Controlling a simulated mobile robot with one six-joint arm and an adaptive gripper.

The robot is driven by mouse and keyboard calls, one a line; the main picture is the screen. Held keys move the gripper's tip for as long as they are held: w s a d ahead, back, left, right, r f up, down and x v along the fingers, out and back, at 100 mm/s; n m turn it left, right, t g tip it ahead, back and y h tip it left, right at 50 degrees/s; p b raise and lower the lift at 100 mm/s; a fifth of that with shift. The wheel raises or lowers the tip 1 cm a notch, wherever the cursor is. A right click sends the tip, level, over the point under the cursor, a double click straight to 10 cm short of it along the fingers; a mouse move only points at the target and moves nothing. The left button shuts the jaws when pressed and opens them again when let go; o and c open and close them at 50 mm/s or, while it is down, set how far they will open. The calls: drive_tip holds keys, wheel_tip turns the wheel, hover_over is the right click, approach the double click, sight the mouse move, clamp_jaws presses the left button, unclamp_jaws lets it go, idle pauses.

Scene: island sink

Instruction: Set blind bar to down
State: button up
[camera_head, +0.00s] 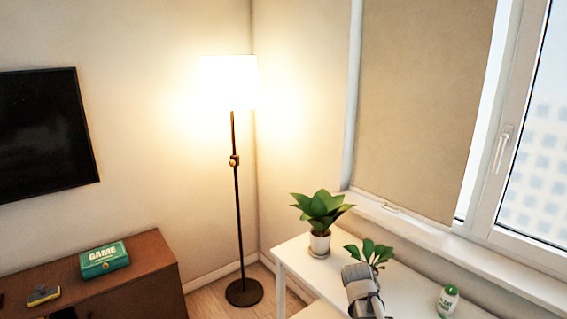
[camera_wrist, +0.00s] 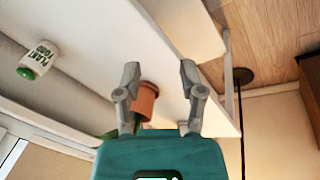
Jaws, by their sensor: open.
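The beige blind (camera_head: 425,95) hangs over the left part of the window in the head view. Its lower edge, with the blind bar (camera_head: 405,207), is close above the window sill; a small pale tab shows there. My gripper (camera_wrist: 158,72) is open and empty in the wrist view, its two grey fingers apart over the white table. In the head view a grey part of my arm shows at the bottom, below and in front of the blind; the fingertips cannot be made out there. The gripper is clear of the bar.
A potted plant (camera_head: 320,215) stands on the white table (camera_head: 292,258). A terracotta pot (camera_wrist: 147,101) shows beyond my fingers. A plant-food bottle (camera_head: 447,300) stands to the right. A lit floor lamp (camera_head: 237,190) stands left of the table.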

drive_tip(key=s+a+g+y+p, duration=0.1)
drive_tip(key=s+a+y, duration=0.2)
drive_tip(key=s+a, duration=0.3)
drive_tip(key=s, duration=0.2)
drive_tip(key=shift+s+a+r+g, duration=0.25)
drive_tip(key=shift+s+r+g, duration=0.15)
idle(2.5)
drive_tip(key=shift+o, duration=0.4)
